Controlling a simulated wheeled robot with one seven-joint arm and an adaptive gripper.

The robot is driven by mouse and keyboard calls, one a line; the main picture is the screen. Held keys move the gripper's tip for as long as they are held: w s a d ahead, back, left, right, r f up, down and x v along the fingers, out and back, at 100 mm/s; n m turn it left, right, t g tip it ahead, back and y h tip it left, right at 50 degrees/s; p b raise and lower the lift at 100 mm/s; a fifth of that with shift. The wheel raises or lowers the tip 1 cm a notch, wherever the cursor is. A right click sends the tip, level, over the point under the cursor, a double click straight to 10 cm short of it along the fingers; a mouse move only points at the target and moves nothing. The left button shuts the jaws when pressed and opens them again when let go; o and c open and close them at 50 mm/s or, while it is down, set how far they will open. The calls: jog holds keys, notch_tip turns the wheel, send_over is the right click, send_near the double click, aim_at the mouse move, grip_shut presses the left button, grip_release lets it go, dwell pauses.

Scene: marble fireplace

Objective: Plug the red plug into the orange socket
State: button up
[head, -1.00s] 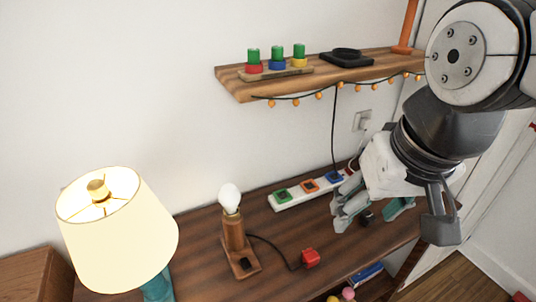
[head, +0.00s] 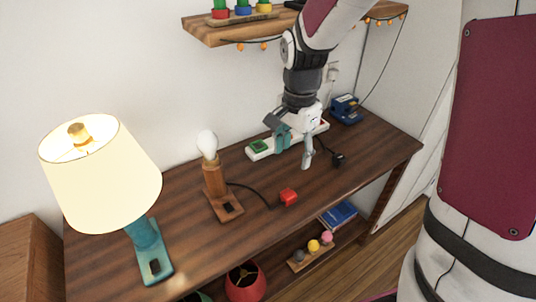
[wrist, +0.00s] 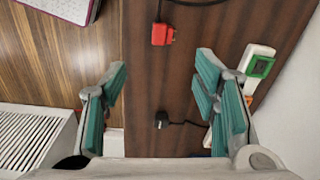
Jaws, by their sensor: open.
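The red plug (head: 288,197) lies on the wooden table in front of the power strip, with a black cord running to the bulb lamp (head: 212,175). It also shows at the top middle of the wrist view (wrist: 163,34). The white power strip (head: 259,155) lies near the wall, and its green socket (head: 258,146) shows. My arm hides the orange socket in the head view; only a small orange edge (wrist: 207,138) shows behind a finger in the wrist view. My gripper (head: 296,152) is open and empty above the table beside the strip, apart from the red plug.
A black plug (wrist: 161,120) lies on the table below my gripper; it shows in the head view too (head: 338,158). A blue device (head: 345,108) stands at the back right. A shaded lamp (head: 100,175) stands left. The shelf (head: 205,32) hangs above.

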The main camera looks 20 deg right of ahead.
aim_at(289, 193)
jog(key=f, duration=0.1)
jog(key=w+f+m, duration=0.1)
jog(key=f, duration=0.1)
jog(key=shift+f+m, duration=0.15)
jog(key=shift+m, duration=0.15)
jog(key=shift+s, duration=0.1)
notch_tip(289, 193, down, 9)
jog(key=shift+r+b, duration=0.2)
jog(key=shift+b, duration=0.2)
jog(key=shift+f, duration=2.6)
jog(key=c, duration=1.2)
